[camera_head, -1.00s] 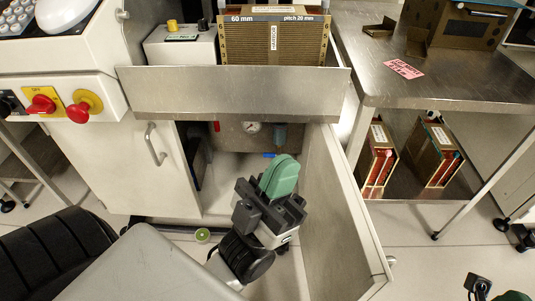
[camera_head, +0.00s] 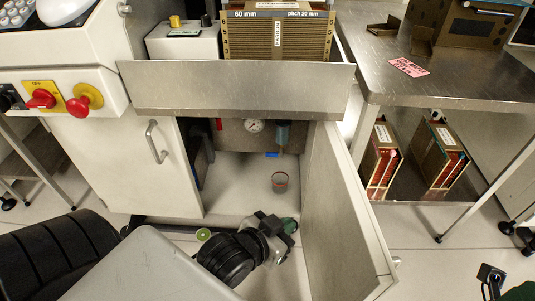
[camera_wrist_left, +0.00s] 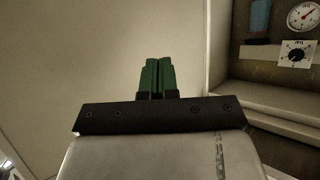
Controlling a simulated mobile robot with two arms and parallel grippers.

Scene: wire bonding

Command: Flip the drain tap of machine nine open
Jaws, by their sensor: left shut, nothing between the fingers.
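A small blue lever (camera_head: 272,155), which looks like the drain tap, shows inside the open cabinet below and beside a blue-grey filter bowl (camera_head: 282,134). It appears to lie sideways. No machine number is readable. My left gripper (camera_head: 291,226) is low in front of the cabinet opening, well below the lever and apart from it. Its green fingers (camera_wrist_left: 158,76) are shut together and empty in the left wrist view, against a pale panel. The bowl (camera_wrist_left: 260,16) is at the upper right there; the lever cannot be made out. Dark and green parts, probably my right gripper (camera_head: 515,292), show at the bottom right corner.
A pressure gauge (camera_head: 253,126) sits left of the bowl. The open door (camera_head: 345,210) bounds the right side, and a steel drawer front (camera_head: 235,92) overhangs the opening. A steel table (camera_head: 450,80) stands at right.

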